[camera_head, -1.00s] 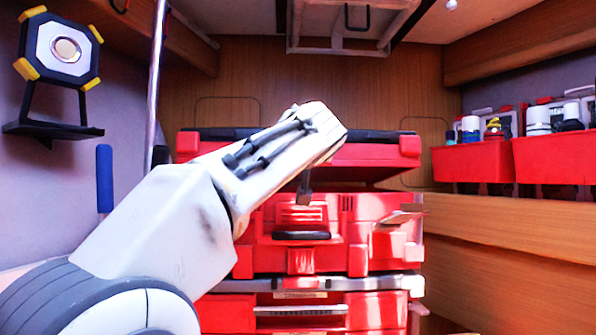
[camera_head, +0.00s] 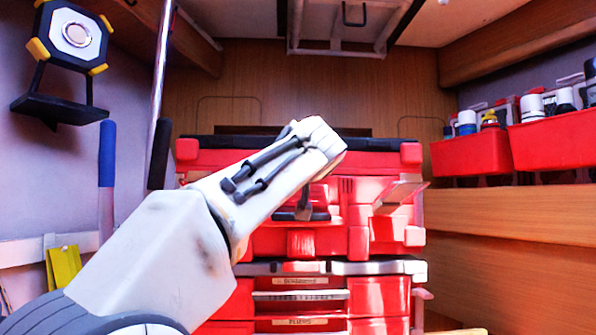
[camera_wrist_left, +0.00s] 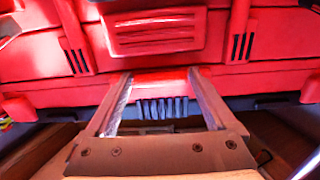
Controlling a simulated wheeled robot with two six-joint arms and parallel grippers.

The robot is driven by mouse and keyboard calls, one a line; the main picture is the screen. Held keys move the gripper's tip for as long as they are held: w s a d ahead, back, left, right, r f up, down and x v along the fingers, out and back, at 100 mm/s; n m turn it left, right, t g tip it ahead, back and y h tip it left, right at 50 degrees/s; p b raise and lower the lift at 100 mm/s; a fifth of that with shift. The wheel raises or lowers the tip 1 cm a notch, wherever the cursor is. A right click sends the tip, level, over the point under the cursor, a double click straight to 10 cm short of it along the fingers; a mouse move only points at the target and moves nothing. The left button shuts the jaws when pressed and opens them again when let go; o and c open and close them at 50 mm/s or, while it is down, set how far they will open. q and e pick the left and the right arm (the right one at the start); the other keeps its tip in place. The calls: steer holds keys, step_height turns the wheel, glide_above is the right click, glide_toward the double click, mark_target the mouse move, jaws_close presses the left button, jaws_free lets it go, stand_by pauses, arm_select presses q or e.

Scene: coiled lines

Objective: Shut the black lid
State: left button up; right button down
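The black lid (camera_head: 375,142) tops the red toolbox (camera_head: 275,243) in the head view. It lies level, its red front edge (camera_head: 385,157) low against the box, with no dark gap visible on the right. My left arm hides the middle, so I cannot tell if it is fully seated. My left gripper (camera_wrist_left: 158,76) is at the box front. In the wrist view its two fingers stand apart, with part of the red front and a blue-grey ridged piece (camera_wrist_left: 160,108) showing between them. I see no grip on anything. My right gripper is out of view.
More red drawers (camera_head: 375,305) stand below the box. A side flap (camera_head: 400,196) sticks out at the box's right. Red bins (camera_head: 555,143) with bottles line the right wall. A lamp (camera_head: 72,38) and poles are on the left.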

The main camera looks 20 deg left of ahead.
arm_select(q)
steer(key=shift+o, duration=0.3)
steer(key=shift+a+f, duration=0.15)
steer(key=shift+f, duration=0.15)
steer(key=b+v, duration=0.3)
steer(key=v, duration=0.7)
steer(key=shift+s, duration=0.25)
steer(key=shift+r, duration=0.1)
